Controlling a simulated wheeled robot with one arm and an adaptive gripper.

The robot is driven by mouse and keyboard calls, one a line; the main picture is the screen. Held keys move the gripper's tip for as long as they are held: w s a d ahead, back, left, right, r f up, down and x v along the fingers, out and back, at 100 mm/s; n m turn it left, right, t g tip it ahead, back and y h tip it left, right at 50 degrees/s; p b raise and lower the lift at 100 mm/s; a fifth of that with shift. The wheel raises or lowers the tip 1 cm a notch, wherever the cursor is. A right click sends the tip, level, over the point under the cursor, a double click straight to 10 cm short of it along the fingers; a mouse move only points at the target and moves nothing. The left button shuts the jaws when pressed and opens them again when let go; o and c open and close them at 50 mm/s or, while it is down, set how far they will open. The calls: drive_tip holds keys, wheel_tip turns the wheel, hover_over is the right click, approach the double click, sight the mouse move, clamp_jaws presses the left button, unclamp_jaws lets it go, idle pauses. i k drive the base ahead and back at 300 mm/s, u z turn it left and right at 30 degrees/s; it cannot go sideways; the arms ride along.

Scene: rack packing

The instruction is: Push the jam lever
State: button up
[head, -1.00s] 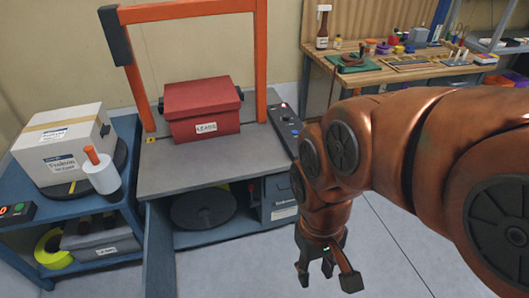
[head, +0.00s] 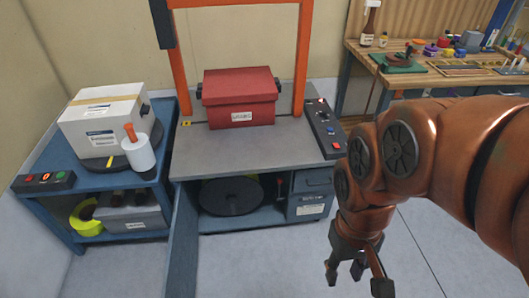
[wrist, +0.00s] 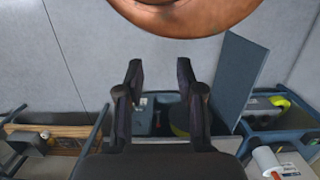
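A thin upright lever with a small reddish top (head: 280,186) stands inside the open lower compartment of the strapping machine (head: 210,160), between a dark round reel (head: 232,196) and a blue box with a drawer. It is small in the head view, and I see no label naming it. My gripper (head: 357,279) hangs low to the right of the machine, outside the compartment, fingers pointing down and apart. In the wrist view the two fingers (wrist: 160,75) are spread with nothing between them.
The open blue door (head: 183,240) stands out in front at the compartment's left. A red box (head: 240,98) sits on the machine top under the orange arch. A blue cart (head: 55,203) stands left, a workbench (head: 398,80) back right. Floor in front is clear.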

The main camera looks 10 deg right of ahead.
sight(280, 180)
drive_tip(key=z, duration=1)
drive_tip(key=k, duration=1)
drive_tip(key=u, duration=1.5)
drive_tip(key=i, duration=0.5)
drive_tip(key=u, duration=0.1)
